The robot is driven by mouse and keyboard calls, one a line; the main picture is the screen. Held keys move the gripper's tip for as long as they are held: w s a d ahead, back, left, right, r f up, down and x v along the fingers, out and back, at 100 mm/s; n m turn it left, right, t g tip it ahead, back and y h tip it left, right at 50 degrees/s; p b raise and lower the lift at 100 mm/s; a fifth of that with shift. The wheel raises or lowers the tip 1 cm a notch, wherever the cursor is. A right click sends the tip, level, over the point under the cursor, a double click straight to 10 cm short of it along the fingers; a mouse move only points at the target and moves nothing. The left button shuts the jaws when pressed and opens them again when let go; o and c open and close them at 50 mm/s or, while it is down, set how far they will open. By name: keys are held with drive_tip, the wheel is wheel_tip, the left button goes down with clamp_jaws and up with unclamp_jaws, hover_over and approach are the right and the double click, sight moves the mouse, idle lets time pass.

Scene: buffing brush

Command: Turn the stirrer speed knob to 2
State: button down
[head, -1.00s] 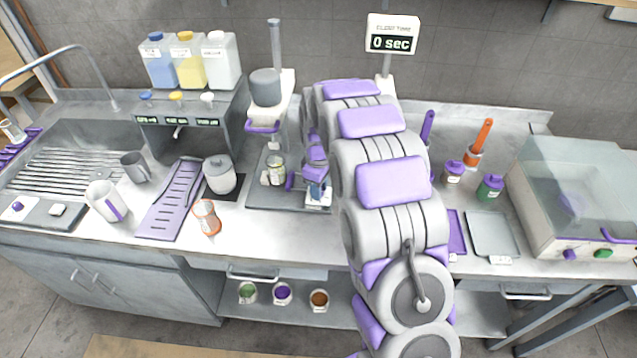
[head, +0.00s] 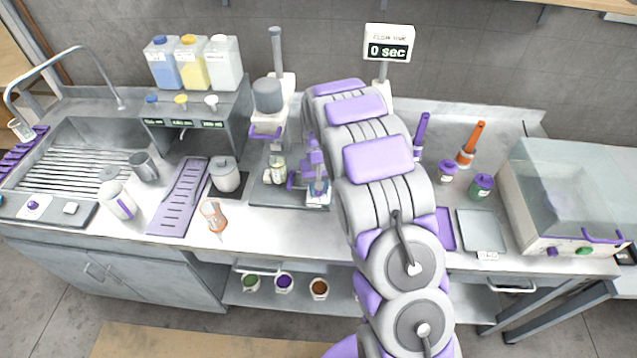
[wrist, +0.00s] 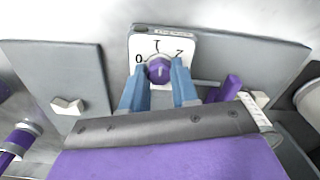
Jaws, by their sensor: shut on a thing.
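The stirrer (head: 267,97) stands at the back centre, with a grey motor head on a post above a flat grey base (wrist: 55,75). Its speed knob (wrist: 158,68) is purple and sits on a white dial plate (wrist: 178,41) marked 0, 1 and 2 from left to right. My gripper (wrist: 158,78) has its two blue fingers on either side of the knob, closed on it. The knob's exact pointer direction is too small to tell. In the head view my gripper (head: 318,187) is at the base's right front, and the knob is hidden there.
A glass-lidded machine (head: 560,200) is at the right.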

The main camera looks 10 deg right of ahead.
drive_tip(key=m+p, duration=0.2)
drive_tip(key=m, duration=0.3)
drive_tip(key=shift+r+m, duration=0.15)
drive_tip(key=shift+m, duration=0.15)
drive_tip(key=shift+m+p, duration=0.4)
drive_tip(key=shift+m, duration=1.8)
drive_tip(key=c, duration=0.9)
unclamp_jaws()
drive_tip(key=shift+a, duration=0.1)
drive_tip(key=shift+o, duration=0.2)
wheel_tip(320, 180, up, 17)
drive_tip(key=p, duration=0.1)
